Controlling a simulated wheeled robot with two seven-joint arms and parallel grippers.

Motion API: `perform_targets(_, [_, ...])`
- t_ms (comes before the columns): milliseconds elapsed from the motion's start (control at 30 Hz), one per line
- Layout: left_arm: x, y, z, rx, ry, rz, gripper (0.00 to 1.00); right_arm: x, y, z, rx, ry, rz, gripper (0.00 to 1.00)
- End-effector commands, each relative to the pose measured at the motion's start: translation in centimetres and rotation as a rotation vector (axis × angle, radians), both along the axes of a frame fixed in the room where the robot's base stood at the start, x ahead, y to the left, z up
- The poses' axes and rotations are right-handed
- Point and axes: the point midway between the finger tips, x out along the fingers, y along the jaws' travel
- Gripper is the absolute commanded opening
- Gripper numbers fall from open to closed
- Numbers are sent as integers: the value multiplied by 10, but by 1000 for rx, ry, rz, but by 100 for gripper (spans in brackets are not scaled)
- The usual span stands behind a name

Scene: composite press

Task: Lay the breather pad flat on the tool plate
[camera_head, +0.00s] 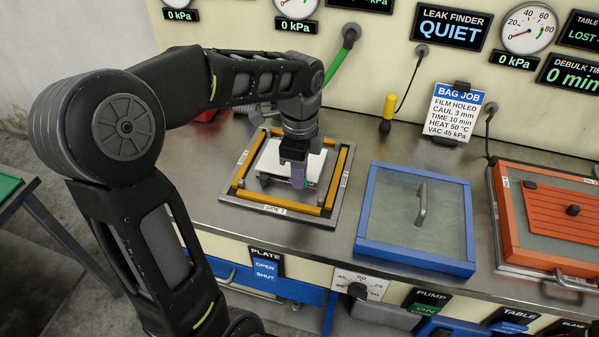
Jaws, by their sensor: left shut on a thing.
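The tool plate (233,203) is a grey metal plate on the bench, bearing a yellow-orange frame (236,176). A white sheet, which looks like the breather pad (268,162), is inside the frame, over the middle of the plate. My left gripper (298,184) points down over it and is shut, seemingly on the pad's near part. The fingers and wrist hide part of the pad, so I cannot tell whether it lies fully flat or is slightly raised. My right gripper is not in view.
A blue-framed glass lid (368,243) lies right of the plate. An orange framed unit (507,234) stands farther right. A yellow-handled probe (389,107) and a bag job card (455,112) are at the back wall. Bare bench shows around the plate.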

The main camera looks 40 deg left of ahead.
Motion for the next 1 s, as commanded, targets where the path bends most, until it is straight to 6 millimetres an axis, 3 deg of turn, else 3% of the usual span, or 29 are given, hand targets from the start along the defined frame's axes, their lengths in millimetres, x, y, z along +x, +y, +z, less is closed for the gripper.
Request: perform_targets(1000, [0, 0, -10, 0, 0, 0, 0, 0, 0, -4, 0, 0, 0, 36])
